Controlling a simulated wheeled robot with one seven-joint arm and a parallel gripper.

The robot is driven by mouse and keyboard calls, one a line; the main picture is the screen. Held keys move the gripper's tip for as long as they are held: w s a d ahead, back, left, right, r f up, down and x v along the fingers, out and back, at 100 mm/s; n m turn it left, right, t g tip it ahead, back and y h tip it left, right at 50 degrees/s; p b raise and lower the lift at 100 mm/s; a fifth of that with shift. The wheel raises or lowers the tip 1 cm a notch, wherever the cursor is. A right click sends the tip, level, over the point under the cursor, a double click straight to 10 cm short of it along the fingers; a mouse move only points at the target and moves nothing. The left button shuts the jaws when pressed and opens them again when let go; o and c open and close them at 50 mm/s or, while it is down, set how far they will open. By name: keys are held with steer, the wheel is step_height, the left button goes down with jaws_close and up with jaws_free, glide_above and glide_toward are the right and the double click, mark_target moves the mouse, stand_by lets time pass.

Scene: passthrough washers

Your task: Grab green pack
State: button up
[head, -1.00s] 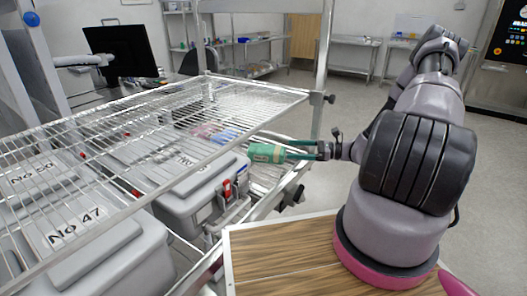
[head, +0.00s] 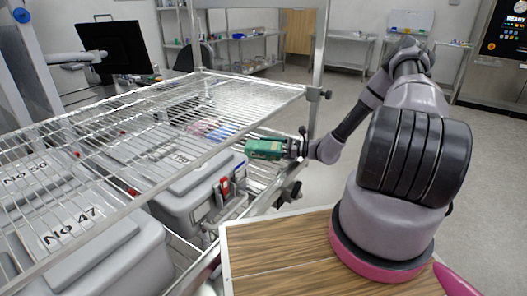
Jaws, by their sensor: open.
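The green pack (head: 263,149) is a small box-like thing with a paler patch. In the head view it shows by the right edge of the wire shelf, near the grey cases. My gripper (head: 284,147) reaches in from the right, level with the pack. Its jaws are open and its fingers overlap the pack's right end in the picture. I cannot tell whether they touch it. What bears the pack is hard to see.
The upper wire shelf (head: 150,130) spans the left, with numbered grey cases (head: 196,190) below it. A steel post (head: 318,80) stands just behind my wrist. A wooden top (head: 285,255) is in front. Floor (head: 490,160) at right is clear.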

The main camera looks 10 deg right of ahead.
steer(key=shift+w+a, duration=0.15)
steer(key=shift+a, duration=0.15)
steer(key=c, duration=1.5)
steer(key=shift+r, duration=0.15)
